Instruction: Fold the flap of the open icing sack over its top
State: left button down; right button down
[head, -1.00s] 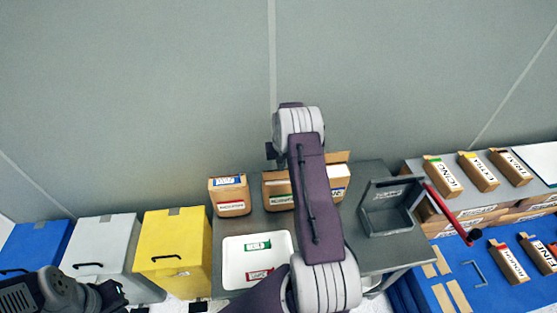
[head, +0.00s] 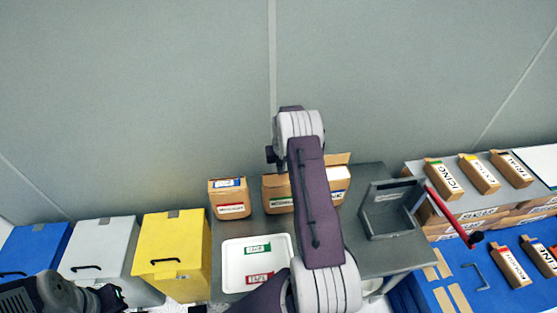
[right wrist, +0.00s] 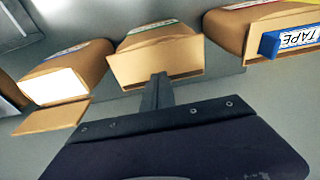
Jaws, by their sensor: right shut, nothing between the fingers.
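The icing sack, a brown box-like sack with a green-edged label (head: 270,190), stands in the middle of a row on the grey table, partly behind my right arm. In the right wrist view its tan flap (right wrist: 125,66) faces the camera. My right gripper (right wrist: 158,80) is shut and empty, its fingertips overlapping the lower part of that flap; I cannot tell whether they touch.
A sack with a blue TAPE label (head: 228,198) stands left; an open sack with white contents (right wrist: 52,86) stands on the other side.

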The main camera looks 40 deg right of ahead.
aim_at(281, 177)
notch_tip(281, 177, up, 8)
jog(key=p, duration=0.4)
jog(key=shift+f, duration=0.2)
jog(key=shift+f, duration=0.1)
jog(key=w+a+r+n+t+b, duration=0.1)
jog(key=w+a+n+b, duration=0.1)
jog(key=w+a+b, duration=0.45)
jog(key=s+a+n+b, duration=0.2)
jog(key=s+a+b, duration=0.45)
jog(key=a, duration=0.55)
jog(key=s+a+f+b, duration=0.2)
jog(key=s+a+f, duration=0.1)
jog(key=s, duration=0.7)
jog(key=s+a+f+n+g+y+b, duration=0.1)
jog(key=s+a+f, duration=0.3)
jog(key=s, duration=0.7)
notch_tip(281, 177, down, 2)
jog(key=shift+s+a+f+b, duration=0.15)
jog(key=shift+s+b, duration=0.15)
jog(key=shift+b, duration=0.3)
